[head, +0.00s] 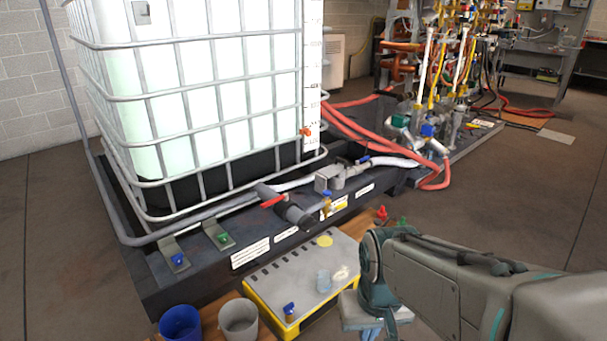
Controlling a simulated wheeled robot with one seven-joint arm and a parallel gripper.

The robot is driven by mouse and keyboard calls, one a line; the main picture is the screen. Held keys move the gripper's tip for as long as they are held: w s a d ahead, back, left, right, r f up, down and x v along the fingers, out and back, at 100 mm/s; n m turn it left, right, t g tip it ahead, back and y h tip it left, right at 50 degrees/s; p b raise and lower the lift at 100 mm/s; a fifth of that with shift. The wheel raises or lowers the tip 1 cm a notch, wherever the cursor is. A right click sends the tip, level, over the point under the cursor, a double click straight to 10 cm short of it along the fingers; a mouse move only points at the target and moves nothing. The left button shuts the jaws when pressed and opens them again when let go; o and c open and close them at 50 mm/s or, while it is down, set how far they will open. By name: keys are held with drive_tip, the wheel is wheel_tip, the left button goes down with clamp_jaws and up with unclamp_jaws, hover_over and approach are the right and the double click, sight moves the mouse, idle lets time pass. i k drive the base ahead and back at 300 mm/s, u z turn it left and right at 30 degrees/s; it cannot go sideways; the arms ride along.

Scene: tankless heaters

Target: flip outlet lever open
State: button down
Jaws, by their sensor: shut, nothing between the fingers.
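A grey outlet valve (292,212) sticks out at the front foot of the white caged tank (200,85). A red-and-grey lever (268,195) sits at its left end. I cannot tell the lever's exact angle at this size.
A grey-topped yellow case (290,268) lies in front of the tank's dark base (160,285). A blue cup (180,323) and a grey cup (238,319) stand left of it. Red hoses (350,130) and a pipe rig are behind. Open floor (520,200) lies right.

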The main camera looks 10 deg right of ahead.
sight(273, 202)
drive_tip(key=z, duration=0.2)
drive_tip(key=i, duration=0.95)
drive_tip(key=u, duration=0.25)
